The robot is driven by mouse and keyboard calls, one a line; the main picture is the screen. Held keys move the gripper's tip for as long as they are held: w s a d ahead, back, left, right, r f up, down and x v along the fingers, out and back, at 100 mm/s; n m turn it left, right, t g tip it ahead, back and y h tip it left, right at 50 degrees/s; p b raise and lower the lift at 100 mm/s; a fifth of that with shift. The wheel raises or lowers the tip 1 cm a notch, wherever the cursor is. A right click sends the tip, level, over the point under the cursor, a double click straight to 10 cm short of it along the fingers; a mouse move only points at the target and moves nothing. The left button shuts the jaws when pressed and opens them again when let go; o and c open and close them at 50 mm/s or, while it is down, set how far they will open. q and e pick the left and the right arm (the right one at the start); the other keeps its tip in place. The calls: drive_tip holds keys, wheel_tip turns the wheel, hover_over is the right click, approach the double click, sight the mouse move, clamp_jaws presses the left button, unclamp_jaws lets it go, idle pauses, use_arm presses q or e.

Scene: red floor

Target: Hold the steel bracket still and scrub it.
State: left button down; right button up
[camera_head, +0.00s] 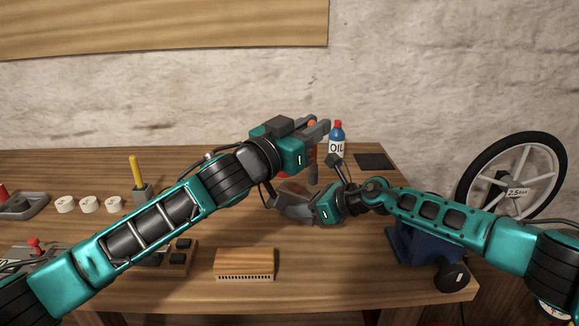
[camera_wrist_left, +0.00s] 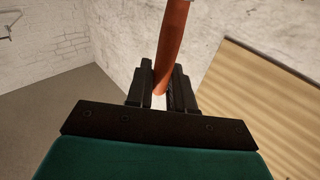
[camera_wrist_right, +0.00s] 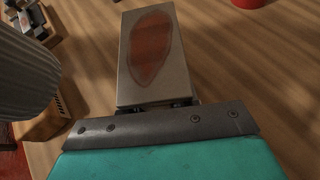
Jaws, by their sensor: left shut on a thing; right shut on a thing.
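The steel bracket (camera_head: 291,204) is a grey plate above the table, in the jaws of my right gripper (camera_head: 313,208). In the right wrist view, a reddish-brown oval patch (camera_wrist_right: 151,48) covers much of the bracket's face (camera_wrist_right: 128,72). My left gripper (camera_head: 317,130) is higher and shut on an orange-red rod-like handle (camera_wrist_left: 173,42). What the handle belongs to cannot be told. A wooden brush (camera_head: 244,262) lies bristles down at the table's front, apart from both grippers.
A blue oil bottle (camera_head: 337,138) and a dark mat (camera_head: 376,161) are at the back right. A blue machine (camera_head: 423,246) and a spoked wheel (camera_head: 509,184) are at the right. White rolls (camera_head: 87,205) and a yellow-handled tool (camera_head: 137,172) are at the left.

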use_arm(q)
drive_tip(key=shift+w+d+f, duration=0.15)
drive_tip(key=shift+w+f, duration=1.35)
drive_tip(key=shift+f, duration=0.15)
drive_tip(key=shift+f, duration=0.6)
idle(0.7)
drive_tip(key=shift+w+a, duration=0.35)
drive_tip(key=shift+a, duration=0.3)
drive_tip(key=shift+w+a, duration=0.1)
drive_tip(key=shift+w+a, duration=0.3)
drive_tip(key=shift+a, duration=0.15)
drive_tip(key=shift+w+a, duration=0.4)
drive_tip(key=shift+a, duration=0.2)
